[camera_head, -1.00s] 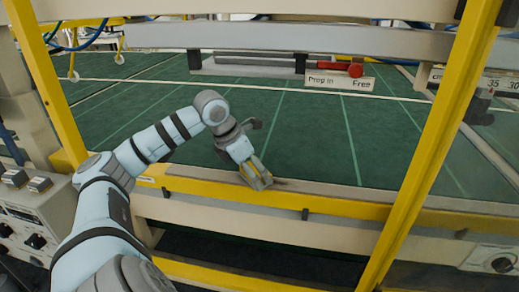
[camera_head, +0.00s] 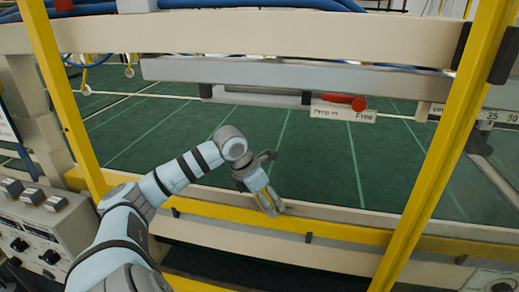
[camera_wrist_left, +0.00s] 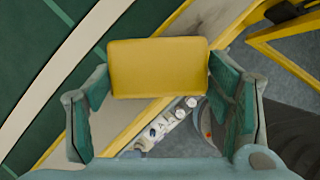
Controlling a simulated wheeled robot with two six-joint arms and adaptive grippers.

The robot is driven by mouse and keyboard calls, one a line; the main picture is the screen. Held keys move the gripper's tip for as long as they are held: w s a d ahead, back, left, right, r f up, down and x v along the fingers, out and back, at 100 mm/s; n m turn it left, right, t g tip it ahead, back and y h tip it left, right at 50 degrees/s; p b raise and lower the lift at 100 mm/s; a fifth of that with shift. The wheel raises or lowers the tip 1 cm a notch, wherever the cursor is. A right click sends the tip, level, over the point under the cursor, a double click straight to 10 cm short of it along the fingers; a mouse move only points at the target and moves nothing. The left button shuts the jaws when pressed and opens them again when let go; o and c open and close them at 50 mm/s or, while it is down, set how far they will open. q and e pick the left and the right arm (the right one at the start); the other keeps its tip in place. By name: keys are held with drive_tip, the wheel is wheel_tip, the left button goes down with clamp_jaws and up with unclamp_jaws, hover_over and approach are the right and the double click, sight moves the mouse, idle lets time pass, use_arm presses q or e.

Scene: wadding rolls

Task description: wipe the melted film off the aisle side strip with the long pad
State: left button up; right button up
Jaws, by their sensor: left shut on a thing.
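My left gripper (camera_head: 272,208) reaches over the front rail and is shut on the long pad. The pad (camera_wrist_left: 158,68) shows in the left wrist view as a yellow block between the two green-lined fingers. The aisle side strip (camera_head: 350,215) is a pale ledge with a yellow front, running across in front of the green bed; the gripper's tip is at it. In the left wrist view the strip (camera_wrist_left: 132,112) runs diagonally under the pad. A greyish, streaky patch (camera_wrist_left: 205,20) on it may be the melted film. I cannot tell whether the pad touches the strip. My right gripper is out of view.
Yellow posts stand left (camera_head: 70,105) and right (camera_head: 432,150) of the opening. A grey beam (camera_head: 250,75) crosses above the green bed (camera_head: 320,160). A control box (camera_head: 45,232) with knobs stands at the lower left.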

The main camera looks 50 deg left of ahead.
sight(306, 210)
use_arm(q)
drive_tip(key=shift+w+d, duration=0.25)
drive_tip(key=shift+d, duration=0.05)
drive_tip(key=shift+w+d+p, duration=0.4)
drive_tip(key=shift+d+p, duration=0.35)
drive_tip(key=shift+d, duration=0.1)
drive_tip(key=shift+w+d+f, duration=0.2)
drive_tip(key=shift+w+d, duration=0.15)
drive_tip(key=shift+w+d+r+p, duration=0.15)
drive_tip(key=shift+w+d+p, duration=0.5)
drive_tip(key=shift+d, duration=0.4)
drive_tip(key=shift+w+d, duration=0.3)
drive_tip(key=shift+w, duration=0.15)
drive_tip(key=shift+w+d+p, duration=0.3)
drive_tip(key=shift+w+d, duration=0.4)
drive_tip(key=shift+d, duration=0.3)
drive_tip(key=shift+w+d, duration=0.25)
drive_tip(key=shift+w, duration=0.15)
wheel_tip(306, 210, up, 6)
drive_tip(key=p, duration=0.4)
drive_tip(key=shift+a+p, duration=0.1)
drive_tip(key=shift+p, duration=0.3)
drive_tip(key=shift+r, duration=0.15)
